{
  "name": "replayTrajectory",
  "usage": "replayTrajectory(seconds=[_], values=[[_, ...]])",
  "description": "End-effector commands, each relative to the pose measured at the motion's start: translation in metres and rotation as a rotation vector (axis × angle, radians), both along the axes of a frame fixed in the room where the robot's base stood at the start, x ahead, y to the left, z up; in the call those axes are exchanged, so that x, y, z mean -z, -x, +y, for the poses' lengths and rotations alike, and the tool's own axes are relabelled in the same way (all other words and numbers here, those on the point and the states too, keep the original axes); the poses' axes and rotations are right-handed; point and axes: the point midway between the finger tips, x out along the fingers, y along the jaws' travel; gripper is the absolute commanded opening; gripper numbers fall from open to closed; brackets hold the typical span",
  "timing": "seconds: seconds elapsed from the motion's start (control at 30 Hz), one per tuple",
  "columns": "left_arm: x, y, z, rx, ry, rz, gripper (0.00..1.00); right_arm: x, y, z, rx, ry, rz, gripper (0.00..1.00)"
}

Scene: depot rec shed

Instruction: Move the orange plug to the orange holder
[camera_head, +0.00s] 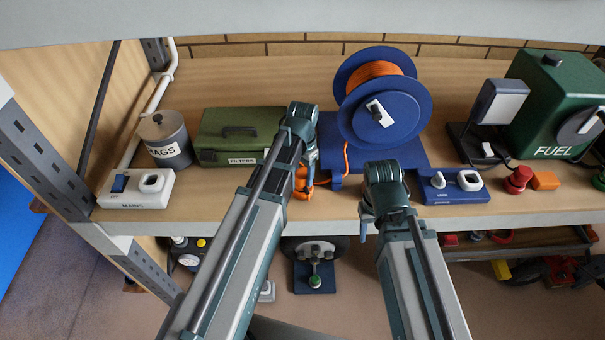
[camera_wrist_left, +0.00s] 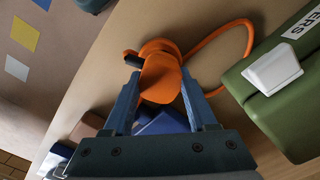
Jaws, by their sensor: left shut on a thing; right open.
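The orange plug (camera_wrist_left: 160,82) is between the fingers of my left gripper (camera_wrist_left: 159,90), which is shut on it. An orange cable (camera_wrist_left: 222,34) loops away from there. My right gripper (camera_head: 367,217) is open and empty at the shelf's front edge, its fingers partly hidden.
A blue cable reel (camera_head: 408,110) stands behind the grippers. A green filters box (camera_head: 222,128), a rags tin (camera_head: 164,140) and a white mains box (camera_head: 120,195) stand left. A blue lock box (camera_head: 440,193), red knob (camera_head: 518,178), orange block (camera_head: 545,180) and fuel can (camera_head: 540,90) stand right.

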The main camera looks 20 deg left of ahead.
Motion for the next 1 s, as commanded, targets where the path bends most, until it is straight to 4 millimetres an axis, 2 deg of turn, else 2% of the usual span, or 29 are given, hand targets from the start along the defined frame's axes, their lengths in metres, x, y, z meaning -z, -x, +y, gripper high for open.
replayTrajectory(seconds=[0.07,0.1,0.27,0.63,0.87,1.0], values=[[-0.001,0.000,0.000,0.000,0.000,0.000,0.02,0.000,0.000,0.000,0.000,0.000,0.000,0.50],[-0.001,0.000,0.000,0.000,0.000,0.000,0.63,-0.001,0.000,0.000,0.000,0.000,0.000,0.50],[-0.001,0.000,0.000,0.000,0.000,0.000,0.92,-0.001,0.000,0.000,0.000,0.000,0.000,0.50],[-0.001,0.000,0.000,0.000,0.000,0.000,0.93,-0.001,0.000,0.000,-0.006,0.001,0.000,0.50],[-0.016,0.000,0.000,0.000,0.000,0.000,0.93,-0.016,0.000,0.000,-0.004,0.001,0.000,0.50],[-0.033,0.000,0.000,0.000,0.000,0.000,0.93,-0.033,0.000,0.000,-0.001,0.000,0.000,0.50]])
